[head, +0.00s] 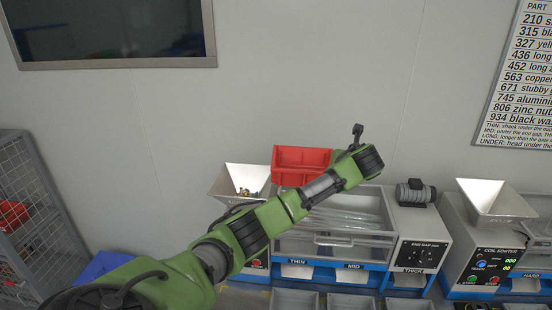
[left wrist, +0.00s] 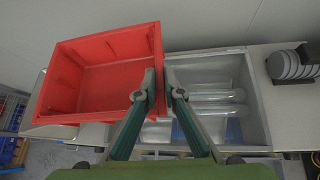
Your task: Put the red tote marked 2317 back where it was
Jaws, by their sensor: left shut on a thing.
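A red tote (head: 302,158) appears above the back left of the sorter, partly behind my left arm. In the left wrist view the red tote (left wrist: 100,75) is open-topped, tilted in the picture and looks empty. My left gripper (left wrist: 161,80) is shut on its right side wall, one finger on each side. In the head view my arm hides the fingers. No number is readable on the tote. My right gripper is in neither view.
Below the tote is the sorter (head: 340,238) with a clear cover and a white hopper (head: 240,182) at left. A wire cage (head: 35,215) holds a red item (head: 12,214). A blue bin (head: 98,265) is low left.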

